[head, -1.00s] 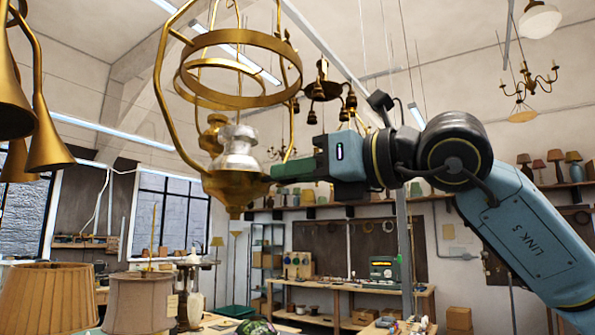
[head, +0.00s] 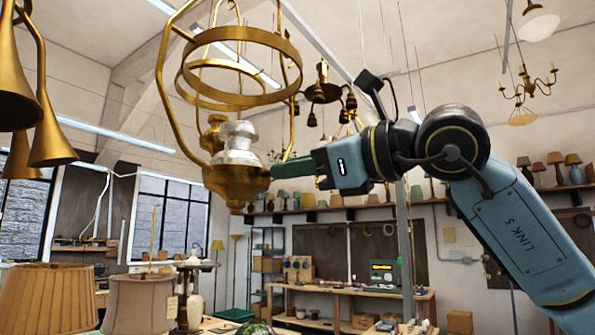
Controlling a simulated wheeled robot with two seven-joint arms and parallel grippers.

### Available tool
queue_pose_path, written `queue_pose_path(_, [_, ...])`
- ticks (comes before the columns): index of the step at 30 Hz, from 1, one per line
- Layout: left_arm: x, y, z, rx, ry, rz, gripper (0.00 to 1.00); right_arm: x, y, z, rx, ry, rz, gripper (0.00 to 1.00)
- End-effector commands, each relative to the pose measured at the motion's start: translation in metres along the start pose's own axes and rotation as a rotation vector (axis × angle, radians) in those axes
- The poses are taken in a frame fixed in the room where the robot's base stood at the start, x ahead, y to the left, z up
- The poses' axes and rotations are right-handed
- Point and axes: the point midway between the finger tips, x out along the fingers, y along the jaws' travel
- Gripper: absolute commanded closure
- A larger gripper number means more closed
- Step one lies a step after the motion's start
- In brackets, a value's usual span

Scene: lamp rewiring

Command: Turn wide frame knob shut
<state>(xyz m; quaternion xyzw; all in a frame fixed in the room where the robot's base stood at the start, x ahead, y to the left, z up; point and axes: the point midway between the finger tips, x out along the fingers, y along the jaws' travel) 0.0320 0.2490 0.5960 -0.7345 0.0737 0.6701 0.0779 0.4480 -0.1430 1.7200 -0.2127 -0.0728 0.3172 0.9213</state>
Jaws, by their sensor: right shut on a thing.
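The wide frame (head: 163,95) is a hanging brass lamp frame with curved arms and two rings, at the upper left of the head view. A silver burner (head: 236,148) sits on its brass bowl (head: 237,182). My right gripper (head: 279,168) reaches in from the right, its green fingers at the right side of the bowl and burner. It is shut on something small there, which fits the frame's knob. The fingers hide the knob, so its turn angle cannot be seen. My left gripper is not in view.
Brass horn-shaped shades (head: 50,130) hang at the far left. Fabric lampshades (head: 141,303) stand below. A dark chandelier (head: 322,92) hangs behind the frame. A workbench (head: 350,290) and a shelf of lamps lie further back.

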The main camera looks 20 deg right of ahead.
Motion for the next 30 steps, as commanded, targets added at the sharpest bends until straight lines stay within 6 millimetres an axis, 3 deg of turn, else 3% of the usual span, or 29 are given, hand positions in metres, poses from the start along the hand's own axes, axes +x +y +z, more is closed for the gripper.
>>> queue_pose_path(30, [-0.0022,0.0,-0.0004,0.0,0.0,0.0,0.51,-0.0005,0.0023,-0.0001,-0.929,-0.002,-0.002,1.0])
